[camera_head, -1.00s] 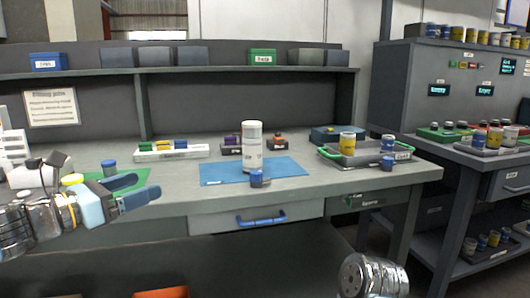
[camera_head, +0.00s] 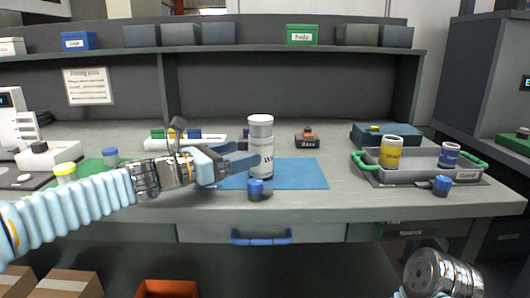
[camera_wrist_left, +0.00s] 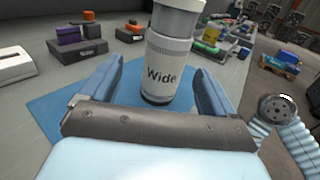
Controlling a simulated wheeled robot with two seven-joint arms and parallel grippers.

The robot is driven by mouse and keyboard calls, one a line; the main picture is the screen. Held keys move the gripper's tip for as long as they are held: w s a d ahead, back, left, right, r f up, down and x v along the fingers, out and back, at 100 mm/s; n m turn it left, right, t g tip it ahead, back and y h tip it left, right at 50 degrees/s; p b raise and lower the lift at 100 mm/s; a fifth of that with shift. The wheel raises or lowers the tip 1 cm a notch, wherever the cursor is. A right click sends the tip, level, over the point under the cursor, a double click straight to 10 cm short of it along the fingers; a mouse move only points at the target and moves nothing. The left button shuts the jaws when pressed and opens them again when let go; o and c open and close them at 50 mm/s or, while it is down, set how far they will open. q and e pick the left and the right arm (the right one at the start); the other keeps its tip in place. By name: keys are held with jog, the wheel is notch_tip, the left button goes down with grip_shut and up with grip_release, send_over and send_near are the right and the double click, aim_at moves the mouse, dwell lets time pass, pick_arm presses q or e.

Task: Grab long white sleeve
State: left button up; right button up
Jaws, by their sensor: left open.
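The long white sleeve (camera_head: 261,150) stands upright on the blue mat (camera_head: 304,173), with a grey band below its white top. In the left wrist view the sleeve (camera_wrist_left: 168,62) reads "Wide" and stands beyond and between my open fingers, its top cut off by the frame edge. My left gripper (camera_head: 234,158) is open and empty, just left of the sleeve, fingers pointing at it. In the wrist view the left gripper's (camera_wrist_left: 158,88) fingers are spread wide to either side of the sleeve. Of my right arm only a metallic part shows at lower right; its gripper is out of view.
A grey tray (camera_head: 419,162) with green handles holds yellow and blue cans at right. A small dark box (camera_head: 306,139) sits behind the mat. A shelf with bins runs along the back.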

aim_at(268, 148)
pick_arm(q)
jog(key=x, duration=0.5)
jog(key=p+x, duration=0.1)
jog(key=x, duration=0.2)
jog(key=shift+s+d+f+p, duration=0.15)
jog(key=shift+s+d+p, duration=0.05)
jog(key=shift+s+p, duration=0.15)
jog(key=c, duration=1.4)
jog(key=shift+c, duration=1.2)
